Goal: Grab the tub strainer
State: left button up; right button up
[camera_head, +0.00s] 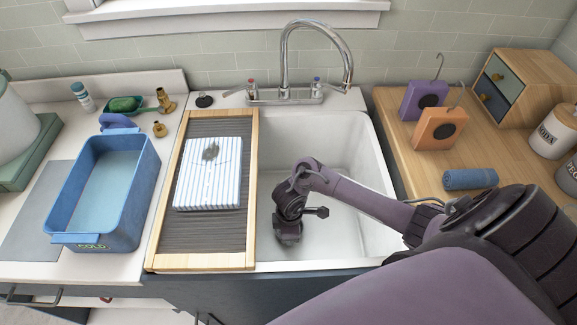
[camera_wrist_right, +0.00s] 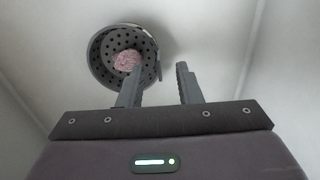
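The tub strainer (camera_wrist_right: 100,63) shows in the right wrist view as a round grey perforated cup with a pinkish clump (camera_wrist_right: 127,61) in its middle. It is on the white sink floor, up and left of my fingers. My right gripper (camera_wrist_right: 160,72) is open, with nothing between its fingers; the left finger overlaps the strainer's lower edge in this view. I cannot tell whether they touch. In the head view my right gripper (camera_head: 288,232) points down inside the sink (camera_head: 350,150), and the strainer is not visible there. My left gripper is not in view.
A washboard (camera_head: 218,235) with a striped folded towel (camera_head: 208,180) lies across the sink's left side. The faucet (camera_head: 285,65) arches at the back. A blue tub (camera_head: 105,235) is on the left counter. Scrapers and a rolled blue towel (camera_head: 470,179) are on the right.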

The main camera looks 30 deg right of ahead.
notch_tip(320, 180, down, 3)
jog(key=shift+d+r, duration=0.1)
jog(key=shift+r, duration=0.1)
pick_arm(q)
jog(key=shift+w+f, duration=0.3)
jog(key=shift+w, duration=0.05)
pick_arm(e)
grip_shut()
jog(key=shift+r, duration=0.15)
